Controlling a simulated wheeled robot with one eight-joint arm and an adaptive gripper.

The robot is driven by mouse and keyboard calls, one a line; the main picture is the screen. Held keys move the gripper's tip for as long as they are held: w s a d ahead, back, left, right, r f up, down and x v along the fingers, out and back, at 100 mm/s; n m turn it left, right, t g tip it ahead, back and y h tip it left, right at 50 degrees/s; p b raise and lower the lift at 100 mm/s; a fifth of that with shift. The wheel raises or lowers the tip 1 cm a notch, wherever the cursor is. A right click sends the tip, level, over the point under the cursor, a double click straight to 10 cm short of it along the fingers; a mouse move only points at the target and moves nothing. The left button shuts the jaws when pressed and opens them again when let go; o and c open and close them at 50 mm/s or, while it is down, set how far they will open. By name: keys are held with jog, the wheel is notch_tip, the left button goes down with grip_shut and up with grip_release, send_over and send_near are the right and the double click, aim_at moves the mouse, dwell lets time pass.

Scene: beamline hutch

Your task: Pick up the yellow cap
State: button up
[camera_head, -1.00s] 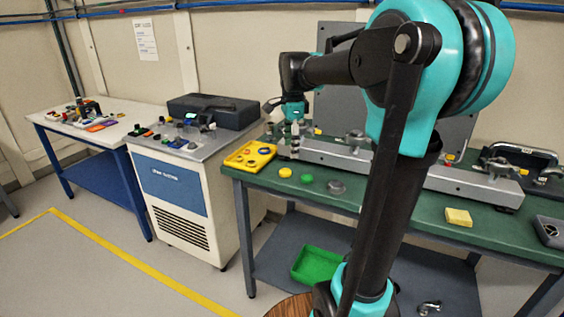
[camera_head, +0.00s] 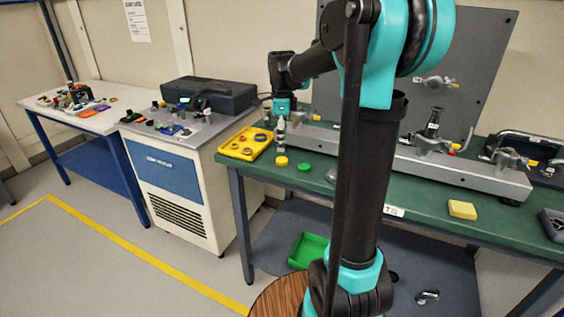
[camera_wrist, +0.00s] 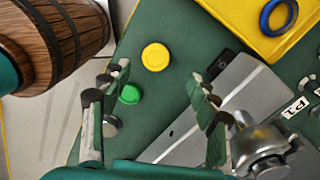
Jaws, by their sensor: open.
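The yellow cap (camera_head: 281,161) is a small round disc lying on the green bench top, near its front edge. It also shows in the wrist view (camera_wrist: 155,57), upper centre, with nothing covering it. My gripper (camera_head: 281,145) is close above and just behind the cap in the head view. In the wrist view my gripper (camera_wrist: 157,80) is open and empty, its fingers spread to either side, and the cap shows just beyond the gap between the fingertips. I see no contact with it.
A green cap (camera_wrist: 129,94) lies right beside the yellow one, near the left finger. A grey round piece (camera_head: 331,175) is further right. A yellow tray (camera_head: 233,153) with rings stands left, a metal rail (camera_head: 400,163) behind. A wooden barrel (camera_wrist: 65,40) stands off the bench's front.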

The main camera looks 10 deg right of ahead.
aim_at(282, 159)
jog(key=shift+s+f, duration=0.2)
jog(key=shift+f, duration=1.35)
jog(key=shift+s+f, duration=0.15)
jog(key=shift+f, duration=1.35)
jog(key=c, duration=0.9)
